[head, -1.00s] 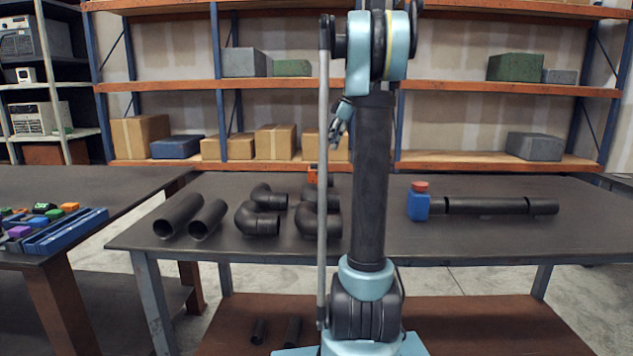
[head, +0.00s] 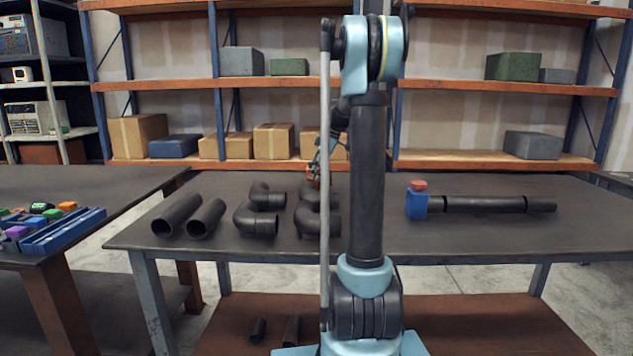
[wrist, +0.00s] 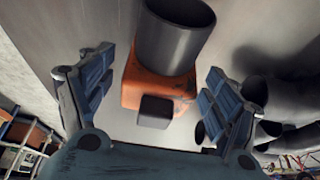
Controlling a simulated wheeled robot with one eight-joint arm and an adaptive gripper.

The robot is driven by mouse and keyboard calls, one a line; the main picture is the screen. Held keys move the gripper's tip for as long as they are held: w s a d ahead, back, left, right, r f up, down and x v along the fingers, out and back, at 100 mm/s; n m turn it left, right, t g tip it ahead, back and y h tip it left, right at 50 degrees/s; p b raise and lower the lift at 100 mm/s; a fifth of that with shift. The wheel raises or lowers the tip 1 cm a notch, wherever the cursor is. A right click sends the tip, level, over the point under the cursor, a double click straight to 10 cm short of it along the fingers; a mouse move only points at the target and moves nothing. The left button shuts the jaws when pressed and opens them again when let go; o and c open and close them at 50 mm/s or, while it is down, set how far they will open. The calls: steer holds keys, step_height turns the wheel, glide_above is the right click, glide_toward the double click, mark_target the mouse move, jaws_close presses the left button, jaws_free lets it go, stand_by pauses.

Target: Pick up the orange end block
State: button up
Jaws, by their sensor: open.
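The orange end block (wrist: 160,92) lies between the two spread fingers of my gripper (wrist: 157,72) in the wrist view. A dark round pipe socket (wrist: 178,32) covers its far part, and a small dark square piece (wrist: 156,112) is on its near side. My gripper is open, with a visible gap on each side of the block. In the head view a bit of orange (head: 311,176) shows by my gripper (head: 316,168) at the back of the table, mostly hidden behind my arm.
Black pipe elbows (head: 257,220) and two straight pipes (head: 206,218) lie left on the table (head: 480,240). In the wrist view, dark pipes (wrist: 285,105) lie close right of my gripper.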

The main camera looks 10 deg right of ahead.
steer(key=shift+x, duration=1.65)
steer(key=shift+w, duration=0.1)
steer(key=shift+r, duration=0.1)
jaws_close()
